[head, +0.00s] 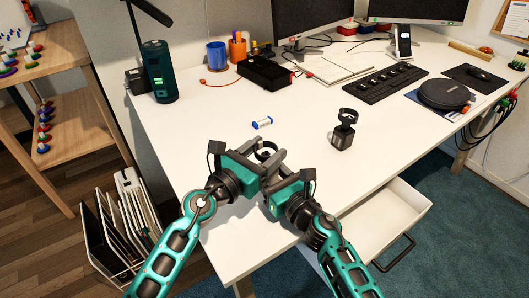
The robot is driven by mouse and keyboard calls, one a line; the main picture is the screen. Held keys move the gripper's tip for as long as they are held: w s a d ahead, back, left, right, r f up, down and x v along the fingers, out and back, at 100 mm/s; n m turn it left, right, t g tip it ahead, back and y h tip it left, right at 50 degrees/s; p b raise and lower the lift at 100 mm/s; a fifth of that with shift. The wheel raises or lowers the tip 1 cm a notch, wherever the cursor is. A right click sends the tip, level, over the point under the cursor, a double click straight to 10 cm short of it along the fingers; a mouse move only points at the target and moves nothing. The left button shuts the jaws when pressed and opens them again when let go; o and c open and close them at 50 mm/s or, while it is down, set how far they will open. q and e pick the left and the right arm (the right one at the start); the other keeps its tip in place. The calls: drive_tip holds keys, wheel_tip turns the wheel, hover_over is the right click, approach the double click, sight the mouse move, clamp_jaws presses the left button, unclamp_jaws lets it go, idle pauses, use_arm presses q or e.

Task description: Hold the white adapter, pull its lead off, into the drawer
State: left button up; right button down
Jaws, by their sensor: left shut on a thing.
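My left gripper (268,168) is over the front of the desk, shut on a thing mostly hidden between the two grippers. A black looped lead (267,150) shows just behind the fingers. The white adapter's body cannot be made out there. My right gripper (277,179) is close beside the left one, its fingers at the same spot; whether they are open or shut is hidden. The white drawer (418,203) is pulled out under the desk's front edge at the right, with a dark handle; its visible floor looks empty.
A black block with a looped lead (342,137) stands right of the grippers. A small white and blue piece (262,123) lies behind them. A keyboard (385,83), a round black case (444,95) and a dark green cylinder (158,72) stand farther off. The desk's middle is mostly clear.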

sight(264, 150)
use_arm(q)
drive_tip(key=shift+r, duration=0.8)
drive_tip(key=shift+r, duration=2.05)
use_arm(e)
drive_tip(key=shift+c, duration=1.6)
unclamp_jaws()
drive_tip(key=shift+s, duration=0.1)
use_arm(q)
drive_tip(key=shift+f, duration=0.15)
use_arm(e)
drive_tip(key=v, duration=1.2)
